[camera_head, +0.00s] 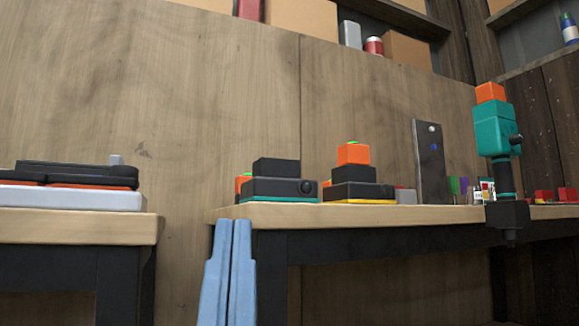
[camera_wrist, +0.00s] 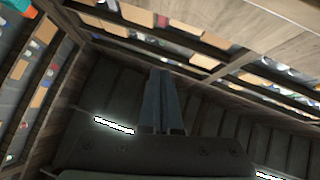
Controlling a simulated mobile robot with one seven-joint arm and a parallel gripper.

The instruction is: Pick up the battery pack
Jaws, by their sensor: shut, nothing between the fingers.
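My gripper (camera_head: 232,224) is shut and empty, with its light blue fingers pointing up in front of the left end of the right-hand bench. Its fingers also show close together in the wrist view (camera_wrist: 162,74). Which thing is the battery pack I cannot tell for sure. An orange block with a green top (camera_head: 353,154) sits on a black stepped unit (camera_head: 360,190) on that bench. Another orange block (camera_head: 243,184) is partly hidden behind a similar black unit (camera_head: 278,188). A third orange block (camera_head: 490,92) tops a teal tool (camera_head: 492,130). The wrist view shows none of these clearly.
The right-hand bench (camera_head: 400,215) also carries a dark upright panel (camera_head: 429,162) and small red and orange pieces (camera_head: 543,196). A left bench (camera_head: 75,226) holds a flat black and orange item (camera_head: 85,173). A gap separates the benches. Shelves with boxes (camera_head: 300,18) run above.

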